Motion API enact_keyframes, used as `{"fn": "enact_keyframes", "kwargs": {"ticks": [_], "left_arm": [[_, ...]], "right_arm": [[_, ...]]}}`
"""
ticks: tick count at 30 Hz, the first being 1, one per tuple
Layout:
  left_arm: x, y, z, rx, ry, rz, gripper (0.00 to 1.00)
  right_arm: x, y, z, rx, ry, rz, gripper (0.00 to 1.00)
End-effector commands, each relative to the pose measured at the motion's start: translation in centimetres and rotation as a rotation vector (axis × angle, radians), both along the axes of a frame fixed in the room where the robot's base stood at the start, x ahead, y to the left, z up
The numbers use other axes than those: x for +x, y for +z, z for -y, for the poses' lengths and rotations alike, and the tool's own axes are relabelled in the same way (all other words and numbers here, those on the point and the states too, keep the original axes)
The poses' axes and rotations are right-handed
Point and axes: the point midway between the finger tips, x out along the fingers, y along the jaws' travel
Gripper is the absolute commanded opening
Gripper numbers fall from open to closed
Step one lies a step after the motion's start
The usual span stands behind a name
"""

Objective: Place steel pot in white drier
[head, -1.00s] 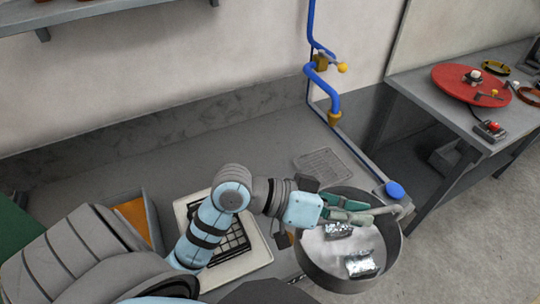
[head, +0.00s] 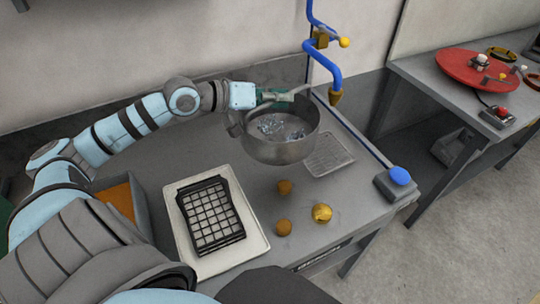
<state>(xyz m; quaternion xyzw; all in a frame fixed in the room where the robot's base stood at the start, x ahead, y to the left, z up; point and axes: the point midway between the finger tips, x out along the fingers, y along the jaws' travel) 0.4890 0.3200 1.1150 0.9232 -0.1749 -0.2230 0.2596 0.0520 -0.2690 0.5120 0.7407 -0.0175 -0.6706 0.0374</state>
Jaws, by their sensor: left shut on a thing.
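The steel pot (head: 285,151) is a round grey vessel with shiny silvery pieces (head: 272,126) inside. It appears held above the counter toward the back. My left gripper (head: 284,97) is shut on the pot at its far rim or handle; the exact contact is hard to see. The white drier (head: 255,238) is a pale tray with a dark grid rack (head: 211,214) on it. It lies on the counter in front and to the left of the pot, apart from it. My right gripper is not in view.
A blue tap (head: 335,75) hangs close to the right of the pot. Several brownish-gold balls (head: 284,228) lie right of the drier. A metal grate (head: 330,155), a blue button (head: 399,176) and an orange-lined bin (head: 142,215) are also on the counter.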

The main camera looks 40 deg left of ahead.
Motion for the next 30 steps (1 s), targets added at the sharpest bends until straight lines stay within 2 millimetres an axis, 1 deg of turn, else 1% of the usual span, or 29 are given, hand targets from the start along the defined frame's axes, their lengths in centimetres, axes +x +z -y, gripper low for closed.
{"fn": "enact_keyframes", "kwargs": {"ticks": [1, 3, 6, 10, 13, 14, 17, 24, 27, 30], "left_arm": [[0.5, 0.7, -1.6, 0.006, 0.033, 0.003, 0.00], [1.2, 2.0, -3.6, 0.005, 0.078, 0.005, 0.00], [1.7, 3.7, -5.8, 0.002, 0.128, 0.004, 0.00], [2.1, 5.1, -7.4, -0.002, 0.167, 0.002, 0.00], [2.2, 4.8, -7.9, -0.002, 0.177, -0.001, 0.00], [2.2, 4.3, -7.9, -0.002, 0.177, -0.003, 0.00], [2.1, 1.8, -7.9, -0.004, 0.178, -0.006, 0.00], [2.2, -5.5, -7.9, -0.006, 0.179, -0.003, 0.00], [2.2, -8.2, -7.9, -0.005, 0.178, -0.003, 0.00], [2.2, -9.7, -7.8, -0.003, 0.176, -0.001, 0.00]], "right_arm": [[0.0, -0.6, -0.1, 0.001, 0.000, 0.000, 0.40], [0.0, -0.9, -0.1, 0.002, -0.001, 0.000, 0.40], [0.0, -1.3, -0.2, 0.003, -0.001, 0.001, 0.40], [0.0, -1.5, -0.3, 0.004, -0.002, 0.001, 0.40], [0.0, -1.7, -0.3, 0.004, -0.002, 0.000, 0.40], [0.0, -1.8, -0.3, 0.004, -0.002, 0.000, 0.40], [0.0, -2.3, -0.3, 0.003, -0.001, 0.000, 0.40], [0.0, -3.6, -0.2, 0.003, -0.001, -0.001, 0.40], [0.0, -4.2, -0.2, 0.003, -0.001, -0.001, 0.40], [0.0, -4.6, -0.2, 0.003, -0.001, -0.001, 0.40]]}}
